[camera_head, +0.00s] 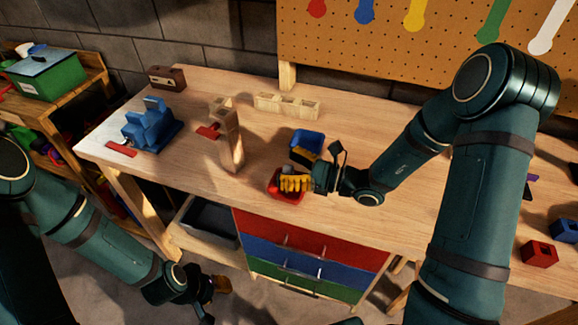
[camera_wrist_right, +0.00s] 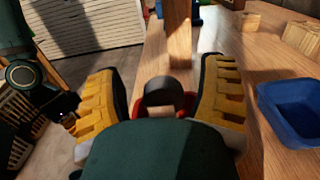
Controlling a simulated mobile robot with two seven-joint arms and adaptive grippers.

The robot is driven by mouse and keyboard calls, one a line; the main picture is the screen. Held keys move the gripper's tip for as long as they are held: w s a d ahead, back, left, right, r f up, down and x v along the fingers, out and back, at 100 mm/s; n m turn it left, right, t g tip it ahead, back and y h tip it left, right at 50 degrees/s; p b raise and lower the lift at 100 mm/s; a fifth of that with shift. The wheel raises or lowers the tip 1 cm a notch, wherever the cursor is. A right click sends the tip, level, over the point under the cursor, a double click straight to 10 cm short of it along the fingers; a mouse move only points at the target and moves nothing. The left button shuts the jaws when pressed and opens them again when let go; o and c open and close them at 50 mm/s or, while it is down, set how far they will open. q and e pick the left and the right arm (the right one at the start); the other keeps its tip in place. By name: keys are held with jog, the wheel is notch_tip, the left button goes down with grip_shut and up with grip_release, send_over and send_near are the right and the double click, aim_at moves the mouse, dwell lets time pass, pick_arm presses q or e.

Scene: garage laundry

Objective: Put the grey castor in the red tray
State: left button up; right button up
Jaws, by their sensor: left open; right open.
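The red tray (camera_head: 290,197) sits near the front edge of the bench, mostly covered by my right gripper (camera_head: 298,184). In the right wrist view a dark grey round piece, which looks like the grey castor (camera_wrist_right: 163,92), is between the spread yellow fingers of my right gripper (camera_wrist_right: 165,95). Red of the tray (camera_wrist_right: 189,101) shows beside and behind it. I cannot tell whether the castor rests on the tray floor. The castor is hidden in the head view. My right gripper is open. My left gripper (camera_head: 217,287) is open, low in front of the bench.
A blue tray (camera_head: 308,139) stands just behind the red tray. A wooden post (camera_head: 231,140) and a blue stepped block (camera_head: 150,125) stand to the left. Wooden blocks (camera_head: 287,105) lie at the back. A red box (camera_head: 539,253) is at the right. The bench centre-right is partly clear.

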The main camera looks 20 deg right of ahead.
jog(key=v, duration=1.2)
dwell(0.5)
